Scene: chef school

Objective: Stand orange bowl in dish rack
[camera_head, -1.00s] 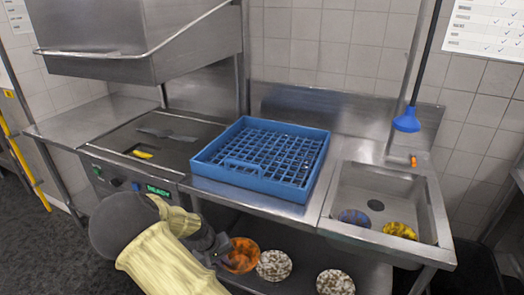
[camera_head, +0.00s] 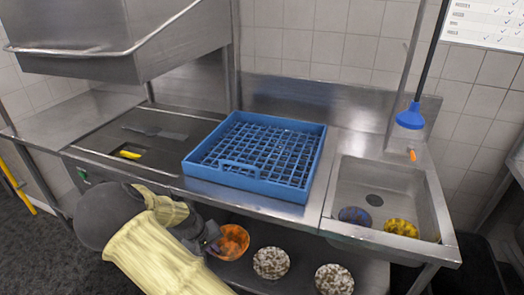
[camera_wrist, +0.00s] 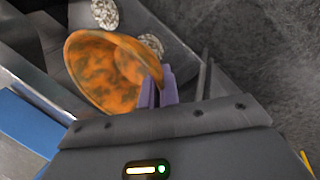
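The orange bowl (camera_head: 233,243), mottled with darker patches, is in front of the counter, low and left of two speckled white bowls. My gripper (camera_head: 211,245) is at its left edge in the head view. In the wrist view the orange bowl (camera_wrist: 105,70) is tilted, with its inside visible, and its rim sits between the purple fingers of my gripper (camera_wrist: 158,88), which look shut on it. The blue dish rack (camera_head: 255,160), a square grid tray, sits on the counter above and behind the bowl and looks empty.
Speckled white bowls (camera_head: 270,263) (camera_head: 334,279) are on the lower shelf. The sink (camera_head: 375,185) at right holds a blue bowl (camera_head: 355,216) and a yellow bowl (camera_head: 401,228). A steel hood (camera_head: 120,40) overhangs the left counter.

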